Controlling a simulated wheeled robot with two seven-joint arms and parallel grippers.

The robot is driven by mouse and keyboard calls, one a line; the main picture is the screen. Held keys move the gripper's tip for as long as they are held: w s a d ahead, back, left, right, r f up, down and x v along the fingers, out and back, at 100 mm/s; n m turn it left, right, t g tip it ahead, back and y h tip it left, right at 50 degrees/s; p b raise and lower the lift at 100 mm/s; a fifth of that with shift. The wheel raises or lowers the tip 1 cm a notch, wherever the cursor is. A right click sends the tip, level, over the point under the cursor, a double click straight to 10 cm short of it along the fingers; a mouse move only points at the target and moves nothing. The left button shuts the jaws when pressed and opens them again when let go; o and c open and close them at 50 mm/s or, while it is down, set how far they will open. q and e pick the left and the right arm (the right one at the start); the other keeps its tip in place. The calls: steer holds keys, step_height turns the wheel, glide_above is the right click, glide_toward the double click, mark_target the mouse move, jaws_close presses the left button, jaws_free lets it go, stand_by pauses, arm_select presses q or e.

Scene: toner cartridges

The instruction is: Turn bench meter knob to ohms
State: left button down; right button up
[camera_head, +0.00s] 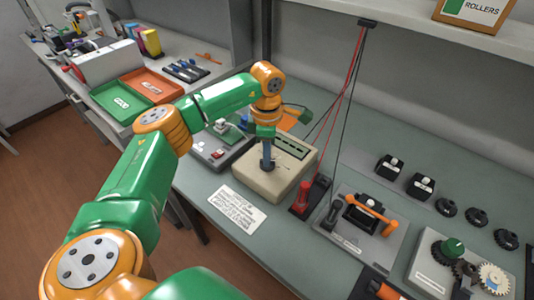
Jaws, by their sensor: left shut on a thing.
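The bench meter (262,183) is a beige box with a dark display strip (291,148) along its far side. It stands on the grey-green bench. My left arm reaches in from the lower left. My left gripper (267,162) points down onto the top face of the meter, with its dark fingers shut on the meter's knob. The knob itself is hidden by the fingers, so its pointing direction cannot be read. My right gripper is not in view.
Red and black probes (303,198) stand right of the meter, with leads running up. A grey fixture with an orange handle (370,208) is further right, beside a gear unit (430,270). A printed card (236,208) lies in front.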

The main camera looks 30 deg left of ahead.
arm_select(q)
steer(key=shift+m, duration=0.5)
steer(key=c, duration=0.9)
jaws_free()
step_height(320, 180, up, 7)
steer(key=shift+r+b, duration=0.1)
steer(key=shift+b, duration=0.45)
